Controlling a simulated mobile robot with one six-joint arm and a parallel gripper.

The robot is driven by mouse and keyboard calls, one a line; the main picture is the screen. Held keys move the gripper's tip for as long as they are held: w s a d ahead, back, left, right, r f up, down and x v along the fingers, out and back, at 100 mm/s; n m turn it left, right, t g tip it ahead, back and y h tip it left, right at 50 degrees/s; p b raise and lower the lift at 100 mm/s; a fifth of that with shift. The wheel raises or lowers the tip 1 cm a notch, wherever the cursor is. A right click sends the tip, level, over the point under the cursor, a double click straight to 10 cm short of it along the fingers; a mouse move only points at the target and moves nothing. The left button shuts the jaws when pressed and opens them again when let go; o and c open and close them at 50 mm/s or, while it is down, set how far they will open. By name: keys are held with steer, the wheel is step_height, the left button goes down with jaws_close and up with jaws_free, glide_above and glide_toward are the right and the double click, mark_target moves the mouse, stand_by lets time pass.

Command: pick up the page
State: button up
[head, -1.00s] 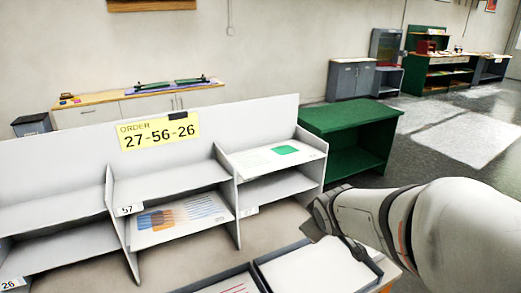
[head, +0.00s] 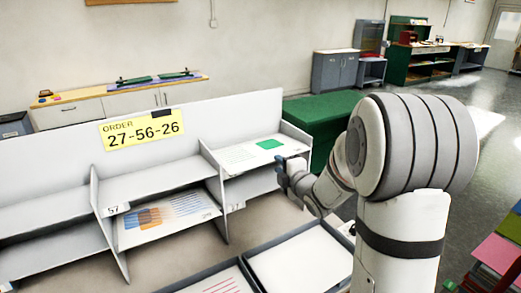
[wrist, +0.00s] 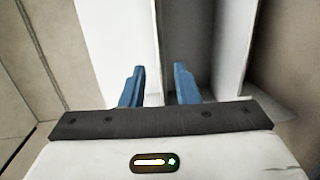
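Several pages are in view, and I cannot tell which one the task means. A page with orange and blue print (head: 165,217) lies in the lower middle compartment of the white shelf unit (head: 45,175). A page with a green block (head: 262,147) lies on the upper right shelf. My gripper (head: 284,178) is beside the right end of the shelf unit, close to its front edge. In the wrist view its two blue fingers (wrist: 159,84) are apart with nothing visible between them, facing white panels. No page is clearly visible in the wrist view.
Two dark-rimmed trays stand in front of the shelves: the right one holds a blank white sheet (head: 300,262), the left a page with pink lines (head: 226,284). An order sign 27-56-26 (head: 142,130) is on the back panel. A green cabinet (head: 325,110) stands behind right.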

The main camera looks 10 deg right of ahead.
steer(key=shift+p+x, duration=0.75)
steer(key=shift+x, duration=1.55)
steer(key=shift+d, duration=0.2)
steer(key=shift+c, duration=0.3)
jaws_close()
steer(key=shift+r, duration=0.1)
